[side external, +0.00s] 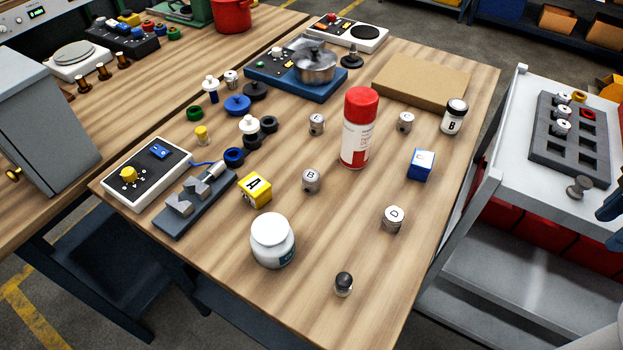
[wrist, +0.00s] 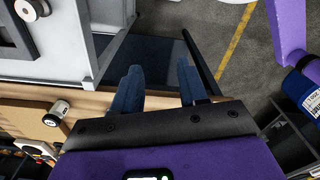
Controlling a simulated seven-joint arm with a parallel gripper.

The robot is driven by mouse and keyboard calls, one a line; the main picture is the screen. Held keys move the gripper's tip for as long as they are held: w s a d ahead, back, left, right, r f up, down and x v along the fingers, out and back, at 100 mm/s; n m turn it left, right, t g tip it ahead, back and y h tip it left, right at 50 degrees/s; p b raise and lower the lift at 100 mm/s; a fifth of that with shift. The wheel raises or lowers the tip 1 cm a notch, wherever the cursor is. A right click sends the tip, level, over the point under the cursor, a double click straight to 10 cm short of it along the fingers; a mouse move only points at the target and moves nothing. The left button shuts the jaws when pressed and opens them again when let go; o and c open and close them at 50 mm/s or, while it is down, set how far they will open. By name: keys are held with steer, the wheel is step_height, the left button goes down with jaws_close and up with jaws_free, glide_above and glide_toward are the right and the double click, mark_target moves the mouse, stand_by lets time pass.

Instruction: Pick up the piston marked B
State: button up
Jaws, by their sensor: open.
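The piston marked B (side external: 311,180) is a small grey metal cylinder standing upright near the middle of the wooden table, in the side external view. In the side external view only blue finger parts (side external: 611,206) show at the right edge, beside the cart and well away from the piston. I cannot make out the piston in the wrist view.
Around the piston stand a red-capped spray can (side external: 357,140), a yellow cube marked A (side external: 255,190), a blue cube (side external: 420,164), a white jar (side external: 272,241) and a piston marked D (side external: 392,219). A cart with a dark slotted tray (side external: 545,153) stands right of the table.

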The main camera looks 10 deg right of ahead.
steer(key=shift+o, duration=0.3)
steer(key=o, duration=0.4)
